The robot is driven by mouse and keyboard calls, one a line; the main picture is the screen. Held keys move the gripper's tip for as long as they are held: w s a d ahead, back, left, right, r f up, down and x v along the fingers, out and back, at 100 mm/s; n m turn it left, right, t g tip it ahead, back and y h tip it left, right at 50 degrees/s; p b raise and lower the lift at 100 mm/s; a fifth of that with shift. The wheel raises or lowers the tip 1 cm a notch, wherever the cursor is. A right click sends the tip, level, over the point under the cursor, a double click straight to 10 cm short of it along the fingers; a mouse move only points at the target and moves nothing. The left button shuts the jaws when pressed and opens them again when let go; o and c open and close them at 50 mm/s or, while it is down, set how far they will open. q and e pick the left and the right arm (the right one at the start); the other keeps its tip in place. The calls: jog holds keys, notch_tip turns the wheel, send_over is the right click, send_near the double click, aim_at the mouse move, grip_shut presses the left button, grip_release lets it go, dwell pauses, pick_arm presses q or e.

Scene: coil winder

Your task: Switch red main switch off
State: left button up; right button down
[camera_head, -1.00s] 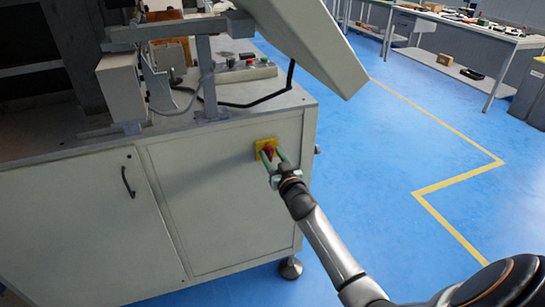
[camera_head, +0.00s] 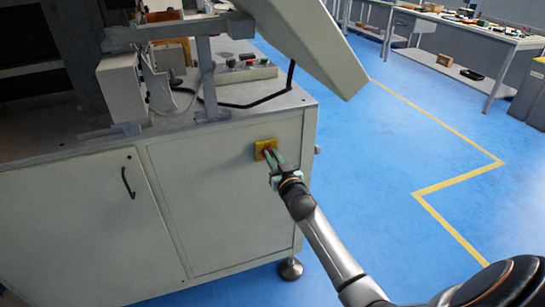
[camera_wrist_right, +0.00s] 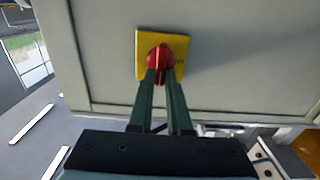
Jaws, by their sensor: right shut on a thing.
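The red main switch (camera_wrist_right: 160,58) sits on a yellow square plate (camera_wrist_right: 178,44) on the machine cabinet's side panel. In the head view the yellow plate (camera_head: 265,147) shows, and the knob is mostly hidden behind my fingers. My right gripper (camera_head: 272,157) reaches it from the lower right. In the right wrist view my right gripper (camera_wrist_right: 161,76) has its two green fingers closed around the red knob, one on each side. The exact angle of the knob is hard to tell. My left gripper is not in view.
The grey cabinet (camera_head: 225,205) fills the left, with a black door handle (camera_head: 128,181). A control box with buttons (camera_head: 247,69) and a sloping grey panel (camera_head: 305,42) stand above. Blue floor (camera_head: 390,150) is open at right, before workbenches (camera_head: 465,35).

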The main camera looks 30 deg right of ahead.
jog(key=shift+n, duration=0.3)
jog(key=shift+w+a+f+n+b, duration=0.1)
jog(key=shift+a+f+n+b, duration=0.15)
jog(key=shift+n, duration=2.6)
jog(key=shift+a+f+n+b, duration=0.2)
jog(key=shift+n+b, duration=0.1)
jog(key=shift+n, duration=2.6)
jog(key=shift+w+a+f+n+b, duration=0.1)
jog(key=shift+a+f+n+b, duration=0.15)
jog(key=shift+n, duration=2.6)
jog(key=c, duration=0.9)
grip_release()
jog(key=shift+o, duration=0.2)
